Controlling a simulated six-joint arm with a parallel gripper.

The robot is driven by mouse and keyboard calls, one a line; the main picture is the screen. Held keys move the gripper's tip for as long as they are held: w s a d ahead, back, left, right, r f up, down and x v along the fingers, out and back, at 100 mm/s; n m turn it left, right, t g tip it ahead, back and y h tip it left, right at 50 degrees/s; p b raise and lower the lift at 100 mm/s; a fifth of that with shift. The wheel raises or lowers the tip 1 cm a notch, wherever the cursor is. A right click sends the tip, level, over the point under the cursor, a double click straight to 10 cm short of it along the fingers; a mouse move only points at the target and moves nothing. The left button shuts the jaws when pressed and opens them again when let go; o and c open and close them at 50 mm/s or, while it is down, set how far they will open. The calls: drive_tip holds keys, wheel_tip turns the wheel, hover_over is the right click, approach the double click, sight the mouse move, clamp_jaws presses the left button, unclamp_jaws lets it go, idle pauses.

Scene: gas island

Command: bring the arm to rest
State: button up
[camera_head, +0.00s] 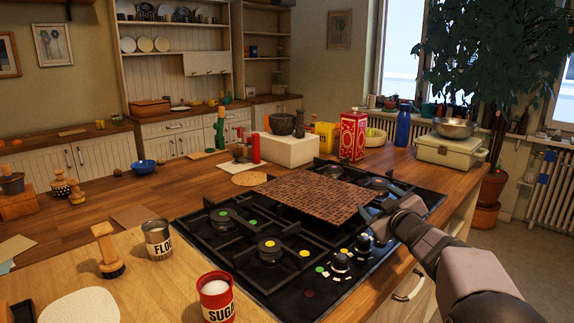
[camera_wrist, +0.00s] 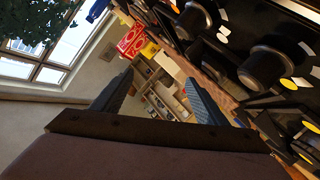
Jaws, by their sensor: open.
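My gripper (camera_wrist: 152,95) is open in the wrist view, with its two fingers apart and nothing between them. In the head view my gripper (camera_head: 372,222) is at the right front part of the black gas hob (camera_head: 205,262), close to its control knobs (camera_head: 341,262). The fingertips are small and dark there, and I cannot tell whether they touch the hob. My arm comes in from the lower right corner. In the wrist view the knobs (camera_wrist: 268,72) lie to the right of the fingers.
A brown woven mat (camera_head: 312,198) lies over the hob's burner grates. A red patterned tin (camera_head: 353,136), blue bottle (camera_head: 403,125) and case (camera_head: 452,151) stand behind the hob.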

drive_tip(key=s+d+f+h, duration=0.1)
drive_tip(key=d, duration=0.3)
drive_tip(key=s+d+f+m+h+b, duration=0.1)
drive_tip(key=d, duration=0.2)
drive_tip(key=s+d+f+m+h+b, duration=0.1)
drive_tip(key=s+d+h, duration=0.1)
drive_tip(key=d, duration=0.2)
drive_tip(key=shift+s+d+f+g, duration=0.1)
drive_tip(key=shift+d+f+g, duration=0.1)
drive_tip(key=shift+d+g, duration=0.1)
drive_tip(key=s+d+f+m+g+h, duration=0.4)
drive_tip(key=s+d+f, duration=0.3)
drive_tip(key=s+d, duration=0.2)
drive_tip(key=s+f+m+g+p, duration=0.2)
drive_tip(key=s+f+g+p, duration=0.15)
drive_tip(key=s, duration=0.35)
drive_tip(key=s+a+r+g+y+p, duration=0.1)
drive_tip(key=s+a+g+y+p, duration=0.2)
drive_tip(key=s+a+p, duration=0.6)
drive_tip(key=s+a+r+g+y+p, duration=0.2)
drive_tip(key=s+a+g+p, duration=0.3)
drive_tip(key=s+a+p, duration=0.4)
drive_tip(key=s+a+y, duration=0.1)
drive_tip(key=s+a, duration=0.5)
drive_tip(key=a, duration=0.6)
drive_tip(key=shift+r+y+p, duration=0.2)
drive_tip(key=shift+y+p, duration=0.15)
drive_tip(key=shift+y, duration=0.05)
